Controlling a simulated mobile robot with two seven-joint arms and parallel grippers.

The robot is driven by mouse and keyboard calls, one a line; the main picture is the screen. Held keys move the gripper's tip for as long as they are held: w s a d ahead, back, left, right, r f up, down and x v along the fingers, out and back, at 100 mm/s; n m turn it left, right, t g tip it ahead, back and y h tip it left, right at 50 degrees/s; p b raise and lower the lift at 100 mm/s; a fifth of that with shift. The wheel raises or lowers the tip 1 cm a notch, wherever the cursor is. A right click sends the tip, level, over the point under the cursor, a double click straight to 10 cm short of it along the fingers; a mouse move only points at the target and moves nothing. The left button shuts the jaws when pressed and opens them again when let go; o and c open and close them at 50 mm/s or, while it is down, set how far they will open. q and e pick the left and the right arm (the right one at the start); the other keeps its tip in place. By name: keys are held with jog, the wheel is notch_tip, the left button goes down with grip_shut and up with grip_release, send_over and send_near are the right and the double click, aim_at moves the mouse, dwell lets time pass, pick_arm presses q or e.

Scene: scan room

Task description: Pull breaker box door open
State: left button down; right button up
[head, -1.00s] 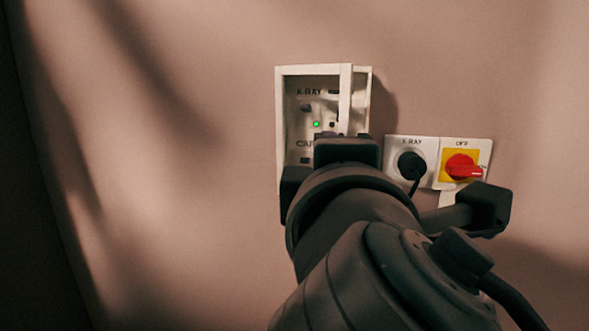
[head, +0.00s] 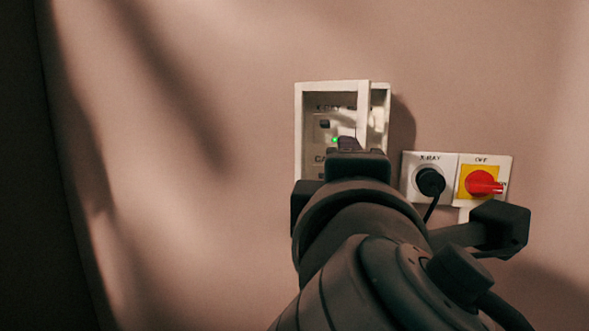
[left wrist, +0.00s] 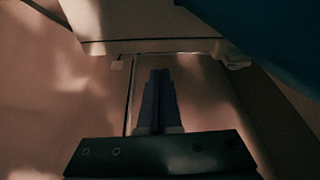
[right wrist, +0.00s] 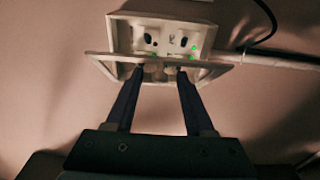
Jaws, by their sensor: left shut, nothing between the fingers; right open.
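The breaker box (head: 378,113) is a white box on the wall. Its door (head: 363,98), a pale frame, stands out in front of it, partly open. Through the frame I see lettering, switches and a green light. My right gripper (head: 347,144) covers the lower part of the door in the head view. In the right wrist view, the right gripper (right wrist: 162,68) is open, with its fingertips at the edge of the door (right wrist: 215,72); contact is unclear. My left gripper (left wrist: 160,72) is shut and empty below a pale panel (left wrist: 150,45), and is outside the head view.
Right of the box are an X-RAY socket (head: 419,168) with a black plug and cable, and a yellow OFF switch plate (head: 466,172) with a red knob (head: 482,183). The wall on the left is bare. A dark blue shape (left wrist: 265,35) fills the left wrist view's upper right.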

jog(key=shift+s, duration=0.1)
